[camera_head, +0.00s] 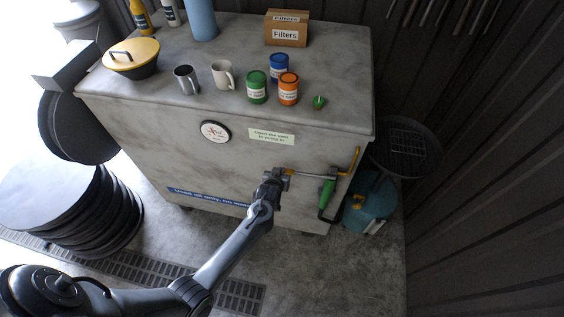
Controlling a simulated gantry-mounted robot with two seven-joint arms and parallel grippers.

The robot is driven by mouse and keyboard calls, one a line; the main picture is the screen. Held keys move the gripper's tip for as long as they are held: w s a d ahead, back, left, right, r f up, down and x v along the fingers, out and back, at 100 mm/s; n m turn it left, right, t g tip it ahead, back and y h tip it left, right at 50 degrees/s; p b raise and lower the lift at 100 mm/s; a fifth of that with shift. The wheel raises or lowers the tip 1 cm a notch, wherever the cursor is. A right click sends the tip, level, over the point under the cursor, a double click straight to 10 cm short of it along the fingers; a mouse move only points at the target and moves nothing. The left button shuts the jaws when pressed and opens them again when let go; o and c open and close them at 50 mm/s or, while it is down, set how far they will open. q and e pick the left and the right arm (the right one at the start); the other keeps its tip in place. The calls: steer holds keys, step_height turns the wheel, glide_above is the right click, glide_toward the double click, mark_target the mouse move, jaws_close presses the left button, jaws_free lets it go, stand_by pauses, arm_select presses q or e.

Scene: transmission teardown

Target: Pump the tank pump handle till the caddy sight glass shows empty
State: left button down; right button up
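The grey tank (240,165) stands in the middle with a round white gauge (215,132) and a pale label (271,136) on its front. A teal caddy (372,205) sits on the floor at right. Its sight glass cannot be made out. My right gripper is out of view.
On the tank top are a yellow-lidded bowl (131,57), two mugs (223,74), several coloured cans (288,88), a small green cup (319,102) and a Filters box (287,30). A dark round grated pan (405,148) is above the caddy.

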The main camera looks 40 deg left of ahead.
arm_select(q)
steer(key=shift+s+f, duration=0.3)
steer(key=shift+f, duration=0.7)
steer(key=shift+s, duration=0.1)
steer(key=s+d+r+p, duration=0.3)
steer(key=s+r+p, duration=0.1)
steer(key=s+r, duration=0.4)
step_height(320, 180, up, 3)
steer(key=shift+f+p, duration=0.1)
steer(key=shift+p, duration=0.2)
stand_by(0.5)
